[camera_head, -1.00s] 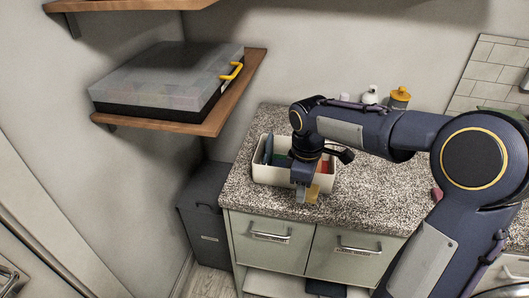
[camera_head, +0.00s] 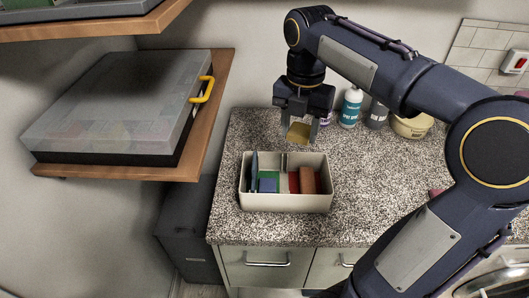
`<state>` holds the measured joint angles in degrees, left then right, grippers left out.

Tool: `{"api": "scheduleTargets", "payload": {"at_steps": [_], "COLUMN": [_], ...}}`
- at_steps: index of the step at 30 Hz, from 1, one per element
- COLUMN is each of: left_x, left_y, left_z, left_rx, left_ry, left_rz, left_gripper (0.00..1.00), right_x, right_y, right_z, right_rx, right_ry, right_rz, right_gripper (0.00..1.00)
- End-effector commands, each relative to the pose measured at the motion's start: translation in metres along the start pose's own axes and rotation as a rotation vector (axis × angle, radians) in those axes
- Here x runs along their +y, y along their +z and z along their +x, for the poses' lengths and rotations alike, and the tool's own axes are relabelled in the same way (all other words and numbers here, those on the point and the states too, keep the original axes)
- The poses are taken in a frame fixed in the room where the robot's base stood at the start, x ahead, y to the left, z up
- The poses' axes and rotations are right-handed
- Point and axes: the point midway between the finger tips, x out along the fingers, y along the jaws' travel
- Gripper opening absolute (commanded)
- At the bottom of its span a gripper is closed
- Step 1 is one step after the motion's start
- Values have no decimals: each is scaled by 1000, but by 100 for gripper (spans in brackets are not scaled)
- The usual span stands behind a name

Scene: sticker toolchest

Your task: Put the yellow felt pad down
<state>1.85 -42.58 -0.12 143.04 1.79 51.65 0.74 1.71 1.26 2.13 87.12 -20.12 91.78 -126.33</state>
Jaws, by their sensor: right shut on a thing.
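The yellow felt pad (camera_head: 299,132) is a small flat square held between the fingers of my right gripper (camera_head: 297,127). My right gripper is shut on it and hangs over the back side of the cream bin (camera_head: 287,203), apparently above the counter. The fingers hide part of the pad. The bin stands on the speckled counter (camera_head: 360,190). It holds a green piece, a blue piece (camera_head: 268,184), a dark upright piece at the left and red-brown blocks (camera_head: 307,180) at the right. My left gripper is not in view.
Bottles (camera_head: 351,107) and a round yellowish tub (camera_head: 411,125) stand along the back of the counter. A clear-lidded case (camera_head: 120,105) with a yellow handle lies on a wooden shelf (camera_head: 213,110) at the left. The counter right of the bin is mostly clear.

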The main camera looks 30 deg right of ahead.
Motion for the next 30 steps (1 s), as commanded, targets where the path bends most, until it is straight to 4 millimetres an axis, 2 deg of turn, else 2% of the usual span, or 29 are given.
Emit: {"api": "scheduleTargets", "payload": {"at_steps": [4, 7, 12, 17, 19, 24, 30], "left_x": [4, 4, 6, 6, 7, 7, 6], "left_y": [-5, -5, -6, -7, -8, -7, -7], "left_z": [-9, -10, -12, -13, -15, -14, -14], "left_rx": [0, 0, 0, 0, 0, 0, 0], "left_ry": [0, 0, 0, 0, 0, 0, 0], "left_rz": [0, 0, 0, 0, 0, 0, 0], "left_gripper": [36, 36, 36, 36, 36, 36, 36], "right_x": [38, 52, 70, 77, 84, 82, 82], "right_y": [4, 6, 9, 10, 11, 11, 11], "right_z": [15, 38, 59, 68, 76, 100, 104], "right_rx": [3, 3, 1, 0, 1, 0, -2], "right_ry": [-3, -4, -1, -1, -2, -1, 2], "right_rz": [-3, -1, 1, 2, 0, 2, 2], "right_gripper": [25, 25, 25, 25, 25, 25, 25]}}
